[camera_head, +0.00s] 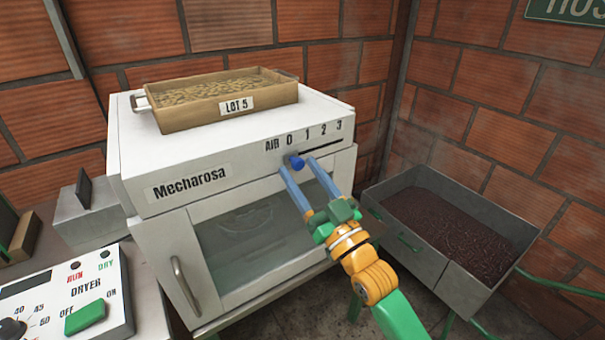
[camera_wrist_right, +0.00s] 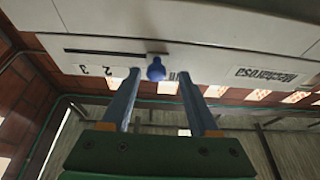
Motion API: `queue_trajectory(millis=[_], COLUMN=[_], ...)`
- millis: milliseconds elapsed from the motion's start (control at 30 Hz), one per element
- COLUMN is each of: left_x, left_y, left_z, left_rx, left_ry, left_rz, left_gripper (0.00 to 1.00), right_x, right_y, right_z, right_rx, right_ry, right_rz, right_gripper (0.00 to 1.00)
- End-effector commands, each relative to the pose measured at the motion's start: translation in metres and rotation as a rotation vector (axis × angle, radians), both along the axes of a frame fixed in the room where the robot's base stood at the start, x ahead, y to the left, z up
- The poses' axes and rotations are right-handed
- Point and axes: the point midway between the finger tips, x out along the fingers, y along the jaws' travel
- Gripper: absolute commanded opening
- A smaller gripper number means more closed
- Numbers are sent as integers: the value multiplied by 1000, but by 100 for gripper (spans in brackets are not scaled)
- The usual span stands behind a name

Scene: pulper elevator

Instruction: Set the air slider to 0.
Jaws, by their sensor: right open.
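The air slider's blue knob (camera_head: 297,162) sticks out of the front of the white Mecharosa machine (camera_head: 232,168). It stands at the left end of its slot in the head view, below the 0 or slightly right of it. In the right wrist view the knob (camera_wrist_right: 155,68) is at the slot's end, and the slot runs from it past the 2 and 3. My right gripper (camera_head: 298,165) is open, with one blue finger on each side of the knob. I cannot tell whether either finger touches it. My left gripper is out of view.
A LOT 5 tray (camera_head: 220,99) of beans sits on the machine. A glass-fronted door (camera_head: 250,240) is below the slider. A metal bin (camera_head: 460,285) of dark beans stands at the right. A dryer control panel (camera_head: 75,300) is at the lower left. Brick walls close off the back.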

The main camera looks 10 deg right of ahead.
Motion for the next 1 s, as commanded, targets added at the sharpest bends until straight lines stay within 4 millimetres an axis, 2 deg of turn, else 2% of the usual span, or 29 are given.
queue_trajectory(millis=[133,333,733,800,867,967,1000], left_x=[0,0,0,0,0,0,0], left_y=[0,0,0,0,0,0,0], left_z=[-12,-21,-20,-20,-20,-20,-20], left_rx=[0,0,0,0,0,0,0], left_ry=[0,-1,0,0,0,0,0], left_rz=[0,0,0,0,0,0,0], left_gripper=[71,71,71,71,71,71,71], right_x=[-26,-55,-59,-57,-48,-30,-28], right_y=[-9,-19,-20,-21,-25,-38,-44], right_z=[-17,-28,-27,-32,-54,-134,-177], right_rx=[-3,-3,-2,-4,-15,-54,-76], right_ry=[4,3,1,17,72,268,369], right_rz=[1,1,1,-5,-24,-85,-112], right_gripper=[61,61,61,61,61,61,61])
